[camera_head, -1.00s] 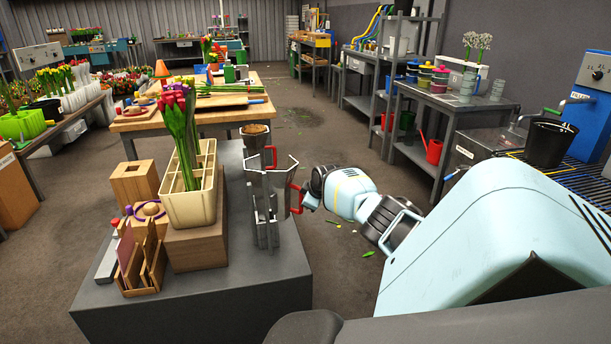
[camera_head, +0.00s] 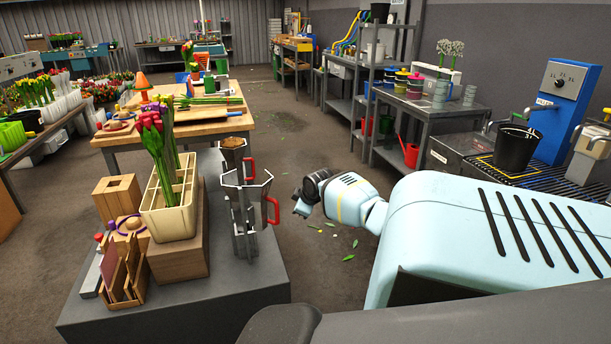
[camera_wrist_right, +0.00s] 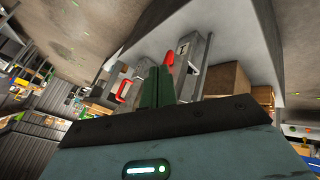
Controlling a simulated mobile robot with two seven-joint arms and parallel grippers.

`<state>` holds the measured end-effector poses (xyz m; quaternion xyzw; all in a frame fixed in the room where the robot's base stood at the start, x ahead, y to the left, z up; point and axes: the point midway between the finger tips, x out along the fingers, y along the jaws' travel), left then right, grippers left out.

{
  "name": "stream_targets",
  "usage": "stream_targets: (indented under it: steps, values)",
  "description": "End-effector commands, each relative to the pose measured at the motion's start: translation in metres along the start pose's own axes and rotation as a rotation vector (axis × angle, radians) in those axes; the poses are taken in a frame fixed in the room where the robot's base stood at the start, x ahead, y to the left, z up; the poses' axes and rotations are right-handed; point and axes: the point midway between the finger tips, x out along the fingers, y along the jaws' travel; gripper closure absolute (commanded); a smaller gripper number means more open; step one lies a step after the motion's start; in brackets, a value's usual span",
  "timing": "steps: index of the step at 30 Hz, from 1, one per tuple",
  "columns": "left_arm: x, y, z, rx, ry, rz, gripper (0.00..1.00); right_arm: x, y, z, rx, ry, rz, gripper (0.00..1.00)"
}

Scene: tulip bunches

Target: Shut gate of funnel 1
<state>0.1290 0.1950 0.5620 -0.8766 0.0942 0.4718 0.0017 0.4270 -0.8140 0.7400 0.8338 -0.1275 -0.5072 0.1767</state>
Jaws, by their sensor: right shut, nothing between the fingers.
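Two grey metal funnels with red handles stand at the right edge of the dark bench, a nearer funnel (camera_head: 243,198) and a farther funnel (camera_head: 233,157). In the right wrist view, a grey part carries a label "1" (camera_wrist_right: 183,48), beside a red handle (camera_wrist_right: 168,58); a second red handle (camera_wrist_right: 124,92) lies to its left. I cannot tell how the gate of funnel 1 stands. My right gripper (camera_head: 299,205) is to the right of the nearer funnel's red handle (camera_head: 272,210), apart from it. Its green fingers (camera_wrist_right: 158,87) are shut and empty. My left gripper is not in view.
On the bench (camera_head: 180,305), a cream crate (camera_head: 172,215) with tulips stands on a wooden block, near wooden holders (camera_head: 122,270). A wooden table is behind. The floor between the bench and the right-hand shelves is clear apart from small scraps.

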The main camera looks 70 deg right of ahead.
Motion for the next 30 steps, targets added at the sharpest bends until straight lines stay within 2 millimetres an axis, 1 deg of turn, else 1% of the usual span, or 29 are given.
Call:
stream_targets:
  steps: [1, 3, 9, 17, 20, 23, 25, 26, 27, 28, 29, 30]
  values:
    - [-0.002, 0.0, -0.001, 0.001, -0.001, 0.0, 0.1, -0.006, 0.003, 0.001, -0.002, -0.001, 0.001, 1.0]
    - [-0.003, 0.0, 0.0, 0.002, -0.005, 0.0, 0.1, -0.012, 0.005, 0.002, -0.001, -0.001, 0.001, 1.0]
    - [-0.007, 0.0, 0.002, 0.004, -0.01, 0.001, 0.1, -0.022, 0.008, 0.004, 0.0, 0.0, 0.001, 1.0]
    - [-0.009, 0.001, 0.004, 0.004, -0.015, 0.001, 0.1, -0.024, 0.008, 0.005, 0.0, 0.0, 0.0, 1.0]
    - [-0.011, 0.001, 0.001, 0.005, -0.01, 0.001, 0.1, -0.019, -0.006, 0.011, -0.013, -0.009, -0.009, 1.0]
    - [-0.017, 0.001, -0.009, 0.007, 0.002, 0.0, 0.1, -0.009, -0.046, 0.027, -0.053, -0.027, -0.035, 1.0]
    - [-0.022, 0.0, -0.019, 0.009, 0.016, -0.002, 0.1, -0.003, -0.092, 0.046, -0.093, -0.039, -0.065, 1.0]
    - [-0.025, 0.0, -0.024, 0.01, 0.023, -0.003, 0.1, -0.002, -0.116, 0.056, -0.112, -0.043, -0.081, 1.0]
    - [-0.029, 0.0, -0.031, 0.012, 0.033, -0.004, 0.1, -0.002, -0.15, 0.07, -0.134, -0.043, -0.106, 1.0]
    - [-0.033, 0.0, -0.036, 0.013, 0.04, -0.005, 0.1, -0.005, -0.177, 0.08, -0.15, -0.039, -0.126, 1.0]
    - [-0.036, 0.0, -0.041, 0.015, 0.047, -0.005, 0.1, -0.01, -0.204, 0.09, -0.163, -0.034, -0.147, 1.0]
    - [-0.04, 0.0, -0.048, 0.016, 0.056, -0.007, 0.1, -0.019, -0.24, 0.103, -0.176, -0.022, -0.176, 1.0]
